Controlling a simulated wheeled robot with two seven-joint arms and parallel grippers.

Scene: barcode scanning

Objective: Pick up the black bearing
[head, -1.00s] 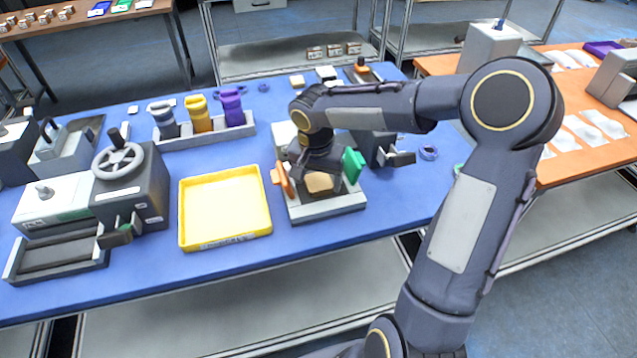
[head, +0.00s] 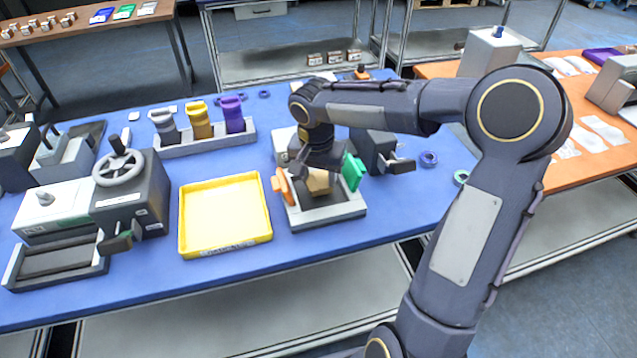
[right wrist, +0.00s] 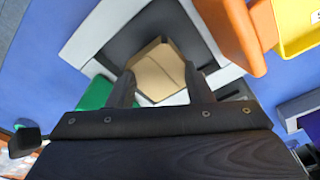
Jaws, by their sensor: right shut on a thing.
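My right gripper (head: 318,170) is over a grey fixture with a dark tray (head: 330,212). It is shut on a small tan cardboard box (head: 320,183). In the right wrist view the box (right wrist: 157,70) sits between the two dark fingers of the gripper (right wrist: 160,88), above the dark tray. I cannot make out a black bearing in either view. Small blue rings lie on the blue table, one right of the fixture (head: 429,159) and one near the back (head: 264,95). My left gripper is not in view.
An orange part (head: 283,187) and a green part (head: 353,172) flank the tray. An empty yellow tray (head: 224,252) lies to its left. A rack with grey, yellow and purple holders (head: 234,114) stands behind. A handwheel machine (head: 132,190) is at left.

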